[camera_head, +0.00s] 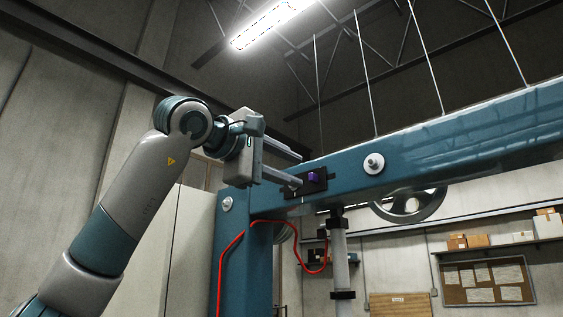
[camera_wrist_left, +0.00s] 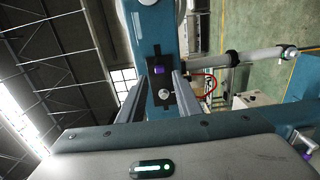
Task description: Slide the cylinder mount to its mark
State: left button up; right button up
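I cannot tell whether the fingers touch anything. My right gripper is not in view.
A red hose (camera_head: 240,238) loops beside the blue post (camera_head: 230,265) under the beam. A silver bolt (camera_head: 374,163) stands out from the beam right of the plate. A handwheel (camera_head: 410,206) is below the beam. Shelves and a pinboard (camera_head: 485,281) are far behind.

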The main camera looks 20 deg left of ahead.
aim_at(310, 177)
pick_arm(q)
jog(key=shift+p+x, duration=0.5)
jog(key=shift+x, duration=1.7)
jog(key=shift+w+d, duration=0.1)
jog(key=shift+w, duration=0.2)
jog(key=c, duration=0.7)
